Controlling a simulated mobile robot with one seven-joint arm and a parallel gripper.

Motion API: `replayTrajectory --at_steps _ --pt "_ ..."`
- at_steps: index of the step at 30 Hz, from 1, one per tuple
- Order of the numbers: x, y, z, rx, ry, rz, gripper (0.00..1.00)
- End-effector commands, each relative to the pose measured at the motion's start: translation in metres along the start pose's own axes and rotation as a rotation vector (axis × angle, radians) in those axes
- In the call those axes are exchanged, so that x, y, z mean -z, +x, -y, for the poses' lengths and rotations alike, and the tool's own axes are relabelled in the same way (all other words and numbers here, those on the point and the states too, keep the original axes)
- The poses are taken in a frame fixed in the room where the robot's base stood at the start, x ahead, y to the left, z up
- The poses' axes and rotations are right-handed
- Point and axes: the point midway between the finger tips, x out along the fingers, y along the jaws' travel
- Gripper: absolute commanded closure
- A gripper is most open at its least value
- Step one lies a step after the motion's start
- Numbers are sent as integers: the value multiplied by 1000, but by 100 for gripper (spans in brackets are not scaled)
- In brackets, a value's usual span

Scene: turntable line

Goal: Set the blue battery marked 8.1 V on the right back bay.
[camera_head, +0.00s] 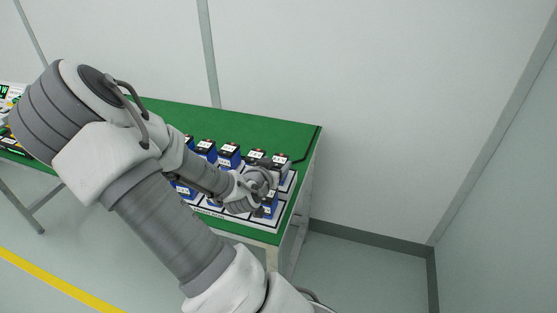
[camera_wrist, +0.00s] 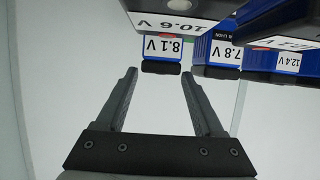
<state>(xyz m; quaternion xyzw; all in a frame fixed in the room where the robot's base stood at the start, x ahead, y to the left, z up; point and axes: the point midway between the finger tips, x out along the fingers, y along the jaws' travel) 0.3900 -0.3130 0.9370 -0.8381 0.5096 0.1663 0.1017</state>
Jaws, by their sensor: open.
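The blue battery marked 8.1 V (camera_wrist: 163,48) shows upside down in the wrist view, just beyond and between the fingertips of my gripper (camera_wrist: 160,74). The fingers are apart with nothing gripped between them. In the head view, my gripper (camera_head: 264,200) is at the right end of a white tray (camera_head: 262,224) on the green table (camera_head: 180,112), close to a blue battery there whose label I cannot read. My arm hides much of the tray. I cannot make out the right back bay clearly.
Several other blue batteries stand in rows, some behind my gripper (camera_head: 229,152). Batteries marked 10.6 V (camera_wrist: 176,22), 7.8 V (camera_wrist: 222,56) and 12.4 V (camera_wrist: 288,62) are close by in the wrist view. The wall is behind the table.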

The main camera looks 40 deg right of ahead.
Motion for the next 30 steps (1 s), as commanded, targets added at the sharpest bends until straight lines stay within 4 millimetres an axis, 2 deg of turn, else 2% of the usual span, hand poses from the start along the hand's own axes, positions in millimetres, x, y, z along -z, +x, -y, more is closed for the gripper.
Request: replayTrajectory --at_steps 1,6,16,30 --pt "1 -13 2 5 0 2 30" --pt "4 -43 0 0 -3 2 30" --pt "6 -65 -1 -1 -5 2 30" --pt "4 -83 1 0 -3 1 30"
